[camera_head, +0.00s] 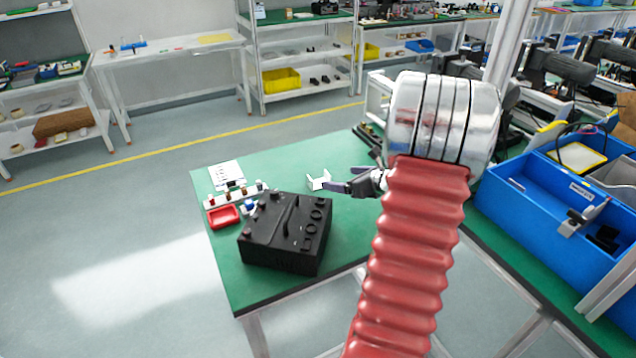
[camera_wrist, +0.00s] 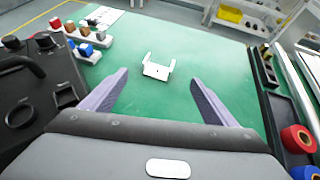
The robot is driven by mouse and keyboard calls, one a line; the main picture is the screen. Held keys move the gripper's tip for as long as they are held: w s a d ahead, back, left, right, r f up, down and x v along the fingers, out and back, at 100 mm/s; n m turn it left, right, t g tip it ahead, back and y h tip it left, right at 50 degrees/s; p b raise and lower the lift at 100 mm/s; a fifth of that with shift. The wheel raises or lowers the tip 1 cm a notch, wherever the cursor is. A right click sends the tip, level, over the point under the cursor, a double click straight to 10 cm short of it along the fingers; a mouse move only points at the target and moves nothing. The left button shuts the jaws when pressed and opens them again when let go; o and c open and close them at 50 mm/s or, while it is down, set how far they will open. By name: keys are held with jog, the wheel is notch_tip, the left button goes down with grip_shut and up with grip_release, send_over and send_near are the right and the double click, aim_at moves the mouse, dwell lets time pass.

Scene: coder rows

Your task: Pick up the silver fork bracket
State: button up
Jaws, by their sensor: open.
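The silver fork bracket (camera_head: 318,181) lies on the green table top (camera_head: 300,155), a small pale U-shaped piece with two prongs. In the wrist view the bracket (camera_wrist: 157,70) sits ahead of my gripper, near the middle between the fingers, with its prongs pointing up. My gripper (camera_head: 352,188) is open and empty, just right of the bracket in the head view. In the wrist view its two purple-grey fingers (camera_wrist: 154,84) are spread wide, and the bracket lies beyond the fingertips, apart from them. My arm hides part of the table.
A black box with knobs (camera_head: 285,232) stands left of my gripper. A red tray (camera_head: 223,217) and a white rack (camera_head: 236,197) of small coloured parts are beside it. Blue bins (camera_head: 560,210) stand at right. Table around the bracket is clear.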

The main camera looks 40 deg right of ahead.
jog(key=shift+x, duration=3.15)
jog(key=shift+x, duration=2.6)
jog(key=shift+c, duration=0.3)
jog(key=c, duration=1.1)
jog(key=shift+r, duration=0.2)
notch_tip(320, 180, up, 10)
jog(key=shift+f, duration=0.15)
